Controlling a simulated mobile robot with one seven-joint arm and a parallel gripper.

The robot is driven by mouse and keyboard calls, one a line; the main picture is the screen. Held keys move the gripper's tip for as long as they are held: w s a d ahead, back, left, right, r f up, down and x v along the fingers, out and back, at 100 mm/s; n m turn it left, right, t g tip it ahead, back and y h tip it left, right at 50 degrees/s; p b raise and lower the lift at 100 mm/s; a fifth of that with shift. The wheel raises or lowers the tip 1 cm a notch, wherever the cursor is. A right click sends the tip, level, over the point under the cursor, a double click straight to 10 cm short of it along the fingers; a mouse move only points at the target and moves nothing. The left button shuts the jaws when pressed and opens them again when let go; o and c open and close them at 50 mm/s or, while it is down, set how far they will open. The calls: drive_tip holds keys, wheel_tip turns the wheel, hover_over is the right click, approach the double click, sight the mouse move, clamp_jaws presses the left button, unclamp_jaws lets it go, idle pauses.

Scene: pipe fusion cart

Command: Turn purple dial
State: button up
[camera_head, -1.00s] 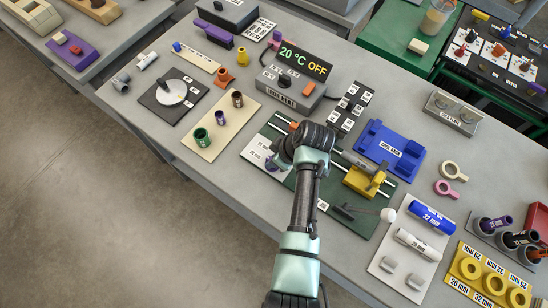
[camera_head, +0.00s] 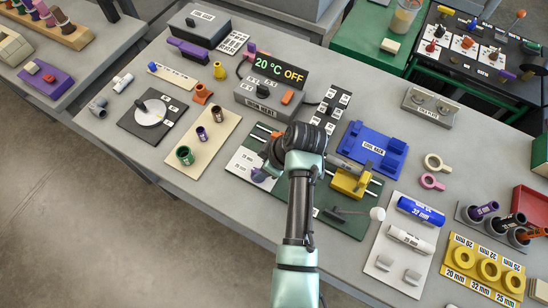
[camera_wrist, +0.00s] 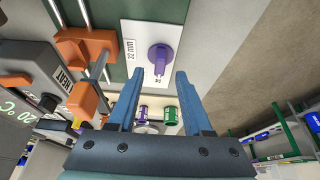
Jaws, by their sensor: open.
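The purple dial (camera_wrist: 160,57) shows in the wrist view on a white plate (camera_wrist: 140,38) labelled 32 mm, just beyond my fingertips and roughly between them. In the head view the purple dial (camera_head: 262,175) is partly covered by my wrist, on the plate at the left end of the green machine bed. My gripper (camera_wrist: 156,80) is open and empty, with its two blue fingers spread wide. The fingers appear apart from the dial. In the head view the fingers are mostly hidden.
Orange clamps (camera_wrist: 88,98) on rails stand left of my gripper in the wrist view. In the head view, the heater box (camera_head: 270,95) stands behind the bed, the blue tray (camera_head: 372,150) to the right, and a beige board with pipe pieces (camera_head: 205,140) to the left.

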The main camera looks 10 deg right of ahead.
drive_tip(key=v, duration=0.9)
drive_tip(key=shift+b, duration=0.45)
drive_tip(key=w+r+m+t+h, duration=0.15)
drive_tip(key=w+r+t, duration=0.25)
drive_tip(key=r, duration=0.7)
drive_tip(key=w+a+r+m+t+h, duration=0.1)
drive_tip(key=w+r+m+t, duration=0.3)
drive_tip(key=r, duration=0.7)
drive_tip(key=w+r+m+t+h, duration=0.1)
drive_tip(key=w+r+t, duration=0.35)
drive_tip(key=r, duration=0.65)
drive_tip(key=s+a+r+m+t, duration=0.1)
drive_tip(key=s+r+t, duration=0.5)
drive_tip(key=r, duration=0.7)
drive_tip(key=s+a+r+m+t, duration=0.2)
drive_tip(key=s+r+t, duration=0.4)
drive_tip(key=s+r, duration=0.4)
wheel_tip(320, 180, up, 4)
drive_tip(key=shift+s+a+r+m, duration=0.1)
drive_tip(key=shift+s+a+m, duration=0.2)
drive_tip(key=shift+m, duration=0.45)
